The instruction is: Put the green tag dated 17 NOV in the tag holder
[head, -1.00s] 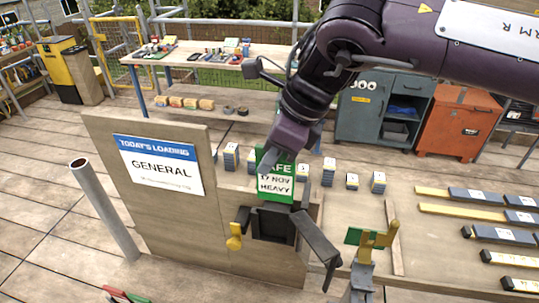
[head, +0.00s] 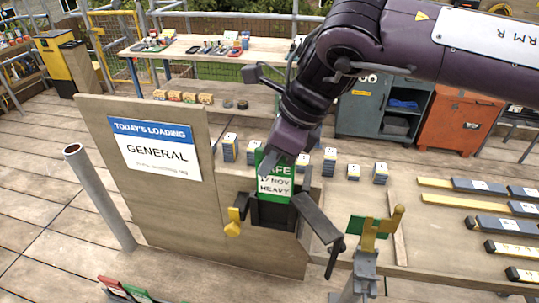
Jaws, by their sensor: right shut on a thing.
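The green tag (head: 274,187) has a white panel reading SAFE, a date that looks like 17 NOV, and HEAVY. My right gripper (head: 284,158) is shut on its upper part, covering some of the lettering. The tag stands upright at the black tag holder (head: 273,214) on the wooden board. Its lower edge is hidden behind the holder's front lip, so it appears partly inside; how deep I cannot tell. My left gripper is not in view.
A dark hinged flap (head: 318,218) sticks out right of the holder, and a yellow piece (head: 233,228) hangs at its left. A grey stand with a yellow-green top (head: 370,238) is close at right. Red and green tags (head: 125,291) lie at the bottom left.

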